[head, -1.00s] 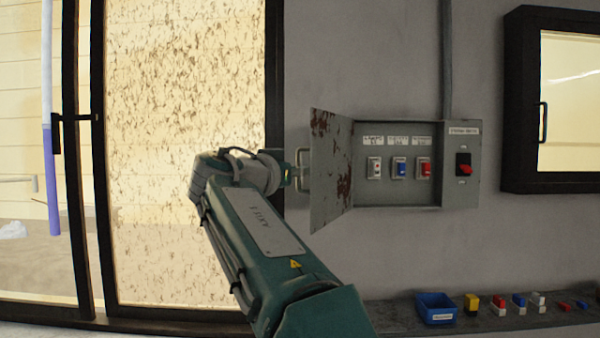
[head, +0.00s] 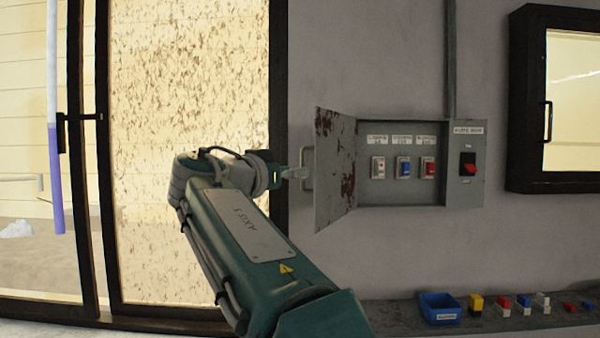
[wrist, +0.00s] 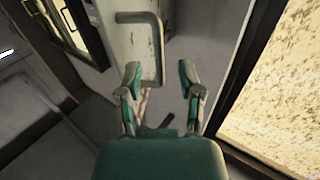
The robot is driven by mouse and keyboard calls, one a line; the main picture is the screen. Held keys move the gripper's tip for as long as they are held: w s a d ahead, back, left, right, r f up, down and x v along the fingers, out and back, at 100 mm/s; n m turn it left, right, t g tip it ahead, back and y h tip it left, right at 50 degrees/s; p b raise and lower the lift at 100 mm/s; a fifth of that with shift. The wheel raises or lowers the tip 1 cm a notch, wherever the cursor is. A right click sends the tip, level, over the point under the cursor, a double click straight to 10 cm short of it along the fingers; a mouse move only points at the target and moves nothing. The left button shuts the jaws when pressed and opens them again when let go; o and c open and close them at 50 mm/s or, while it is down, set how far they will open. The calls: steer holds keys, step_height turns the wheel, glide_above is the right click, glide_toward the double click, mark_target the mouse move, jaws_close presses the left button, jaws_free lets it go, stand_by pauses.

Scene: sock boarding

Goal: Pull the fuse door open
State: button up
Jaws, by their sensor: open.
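The fuse door (head: 334,168) is a grey, rust-stained panel that stands swung out on the left side of the grey fuse box (head: 464,190). Its bar handle (head: 306,168) is on the door's outer face, and also shows in the wrist view (wrist: 158,50). My gripper (head: 303,174) is beside the handle in the head view. In the wrist view my gripper (wrist: 160,77) has its two fingers apart, with the lower end of the handle close to the left finger. I cannot tell whether they touch.
A ledge (head: 390,314) below the box holds a blue bin (head: 439,308) and several small coloured blocks. A black-framed window (head: 517,100) is at the right. A dark-framed glass panel (head: 180,90) is left of the door, close behind my arm.

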steer(key=v, duration=0.8)
steer(key=shift+a, duration=0.25)
steer(key=shift+s+f, duration=0.1)
steer(key=s+d+f+n+g+y, duration=0.3)
steer(key=d+f, duration=0.5)
steer(key=s+d+f+n+g+y, duration=0.2)
steer(key=s+d+f+n, duration=0.1)
steer(key=d+f, duration=0.6)
steer(key=s+d+f+n+g+y, duration=0.1)
steer(key=s+f+y, duration=0.2)
steer(key=s+f, duration=0.6)
steer(key=s+d+f+g+y, duration=0.2)
steer(key=s+f+y, duration=0.1)
steer(key=s+f, duration=0.7)
step_height(320, 180, down, 3)
steer(key=shift+d+f+n, duration=0.1)
steer(key=shift+d+n, duration=0.2)
steer(key=shift+n, duration=0.1)
steer(key=shift+w, duration=0.15)
